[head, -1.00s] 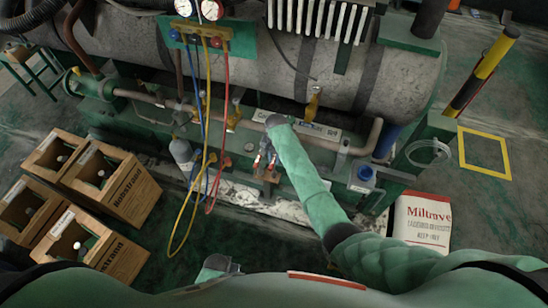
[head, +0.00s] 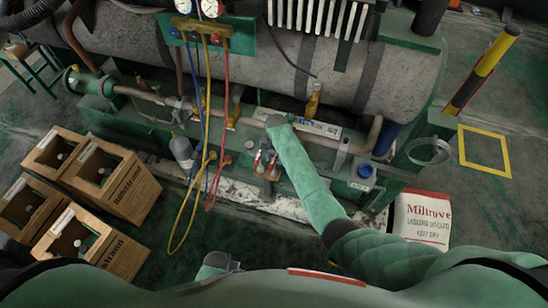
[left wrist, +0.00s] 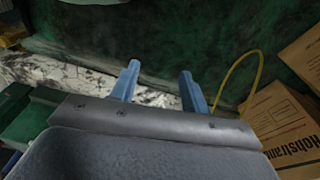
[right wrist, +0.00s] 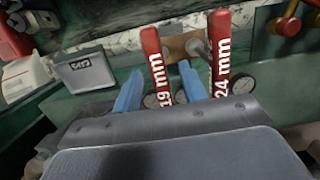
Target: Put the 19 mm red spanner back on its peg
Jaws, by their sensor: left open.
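The 19 mm red spanner (right wrist: 156,65) shows in the right wrist view with its labelled handle toward me. My right gripper (right wrist: 160,75) is open, with one blue finger on each side of this handle and visible gaps. The 24 mm red spanner (right wrist: 220,55) stands just right of the right finger. A wooden board with a metal peg (right wrist: 195,46) lies behind and between the handles. Whether the 19 mm spanner's far end is on a peg is hidden. In the head view my right gripper (head: 268,163) is at the machine's front. My left gripper (left wrist: 160,75) is open and empty.
Yellow, blue and red hoses (head: 224,110) hang from the gauge manifold (head: 205,36) left of my right gripper. A white bag (head: 421,220) stands at right. Gauges (right wrist: 150,101) sit behind the spanner handles.

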